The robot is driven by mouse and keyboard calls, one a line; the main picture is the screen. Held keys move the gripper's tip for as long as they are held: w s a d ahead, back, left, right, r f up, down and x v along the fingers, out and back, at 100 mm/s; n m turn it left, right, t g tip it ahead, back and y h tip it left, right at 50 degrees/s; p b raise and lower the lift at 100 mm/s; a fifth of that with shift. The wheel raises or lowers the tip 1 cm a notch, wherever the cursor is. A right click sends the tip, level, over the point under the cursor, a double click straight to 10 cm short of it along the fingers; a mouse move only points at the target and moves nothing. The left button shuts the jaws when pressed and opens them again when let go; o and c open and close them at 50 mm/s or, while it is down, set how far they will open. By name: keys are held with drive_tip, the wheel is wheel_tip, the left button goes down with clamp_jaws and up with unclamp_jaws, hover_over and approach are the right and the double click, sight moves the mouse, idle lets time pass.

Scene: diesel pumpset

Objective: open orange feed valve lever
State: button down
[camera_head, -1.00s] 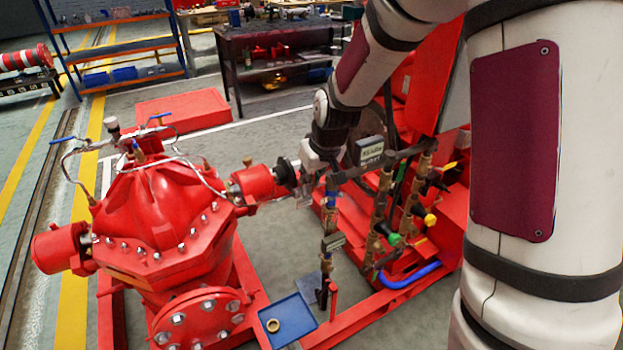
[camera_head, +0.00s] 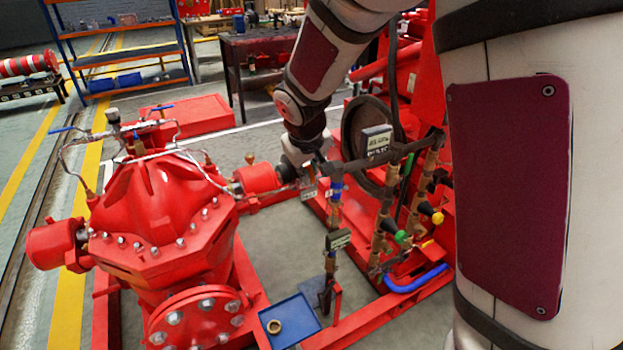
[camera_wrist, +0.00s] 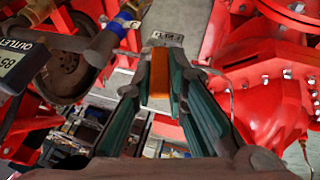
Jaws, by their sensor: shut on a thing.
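In the wrist view the orange feed valve lever (camera_wrist: 160,83) stands between the two fingers of my gripper (camera_wrist: 166,68), which are shut on it. The lever is a flat orange strip; its pivot and valve body are not clear there. A small grey tag (camera_wrist: 166,39) lies just beyond the fingertips. In the head view my gripper (camera_head: 312,176) is at the upper end of the brass and blue pipe stack, right of the red pump (camera_head: 155,210). The lever is hidden or too small to make out in that view.
A grey crossbar with a gauge display (camera_head: 378,140) runs right of my gripper. Valves with green and yellow knobs (camera_head: 402,237) stand close by. A blue tray (camera_head: 290,322) holding a ring lies below. The red pump is close on the left.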

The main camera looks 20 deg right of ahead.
drive_tip(key=s+a+f+n+t+h+b, duration=0.1)
drive_tip(key=a+f+n+t+h+b, duration=0.3)
drive_tip(key=h+b, duration=0.9)
wheel_tip(320, 180, down, 4)
drive_tip(key=a+t+b, duration=0.1)
drive_tip(key=b, duration=0.5)
drive_tip(key=shift+a+r, duration=0.2)
drive_tip(key=shift+a, duration=0.05)
drive_tip(key=shift+s, duration=0.1)
drive_tip(key=c, duration=1.6)
unclamp_jaws()
drive_tip(key=v, duration=1.2)
